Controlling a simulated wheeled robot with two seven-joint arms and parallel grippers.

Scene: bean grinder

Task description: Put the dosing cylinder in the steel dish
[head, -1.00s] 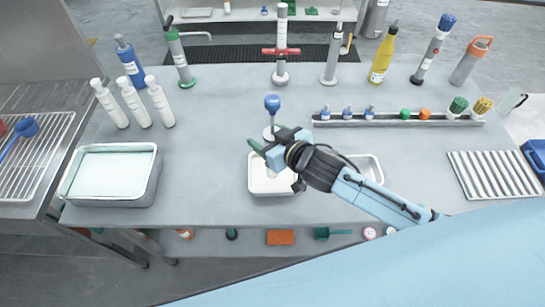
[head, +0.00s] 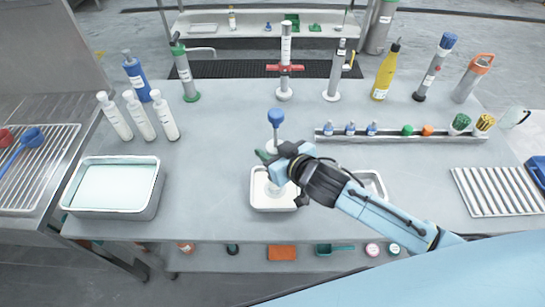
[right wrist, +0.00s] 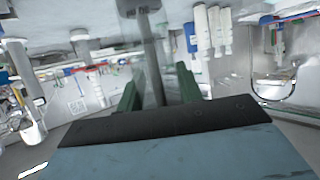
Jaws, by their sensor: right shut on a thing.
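The dosing cylinder (head: 276,117) is upright, with a blue knob on a thin stem above a pale round flange in the head view. My right gripper (head: 274,164) is shut around its body. In the right wrist view its clear barrel (right wrist: 150,60), with a grey rod inside, stands between the green fingers. The steel dish (head: 272,208) is a small shallow tray directly below the gripper. The cylinder's pale lower end shows over the dish interior. I cannot tell whether it touches the dish floor. My left gripper is not in view.
A second small dish (head: 378,184) lies to the right, partly behind my right arm. A rack with small bottles (head: 400,136) stands behind it. A large steel pan (head: 112,214) and white bottles (head: 139,117) are at left. A ribbed tray (head: 497,192) is at right.

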